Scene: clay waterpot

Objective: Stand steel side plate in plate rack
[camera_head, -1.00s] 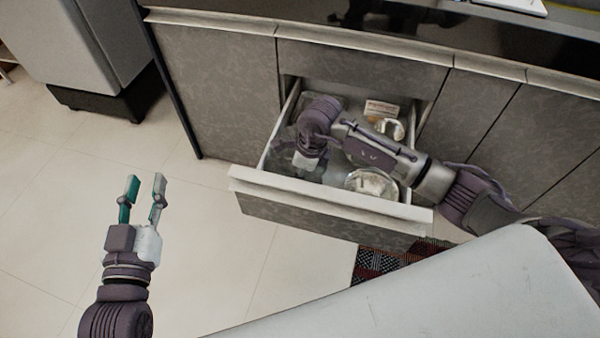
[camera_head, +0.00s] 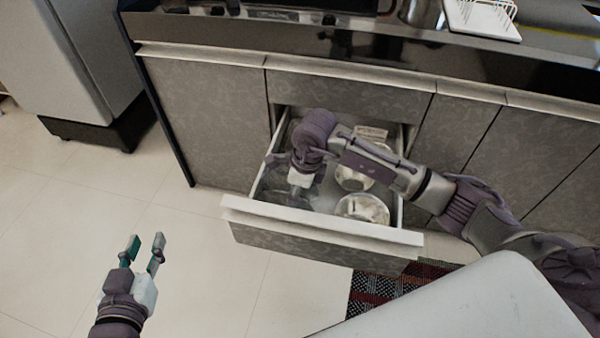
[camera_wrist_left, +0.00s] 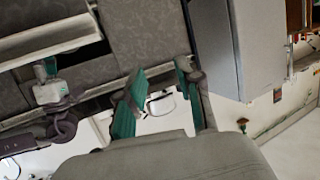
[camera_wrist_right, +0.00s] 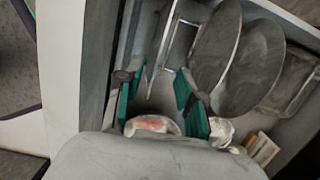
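A white wire rack on a tray (camera_head: 484,18), which looks like the plate rack, stands on the counter with no plate visible in it. My right gripper (camera_head: 297,190) points down into the open drawer (camera_head: 320,226). In the right wrist view its fingers (camera_wrist_right: 156,88) are apart, with a thin grey edge beyond them that I cannot identify. Grey round plates (camera_wrist_right: 252,68) lie beyond and to the right of the fingers there; which is the steel side plate I cannot tell. My left gripper (camera_head: 146,248) is open and empty above the floor, away from the drawer.
The drawer also holds round shiny dishes (camera_head: 362,208) and a small pale box-like thing (camera_head: 370,133). The dark counter (camera_head: 330,42) runs above the cabinet fronts. A patterned mat (camera_head: 385,288) lies before the drawer. Floor at left is clear.

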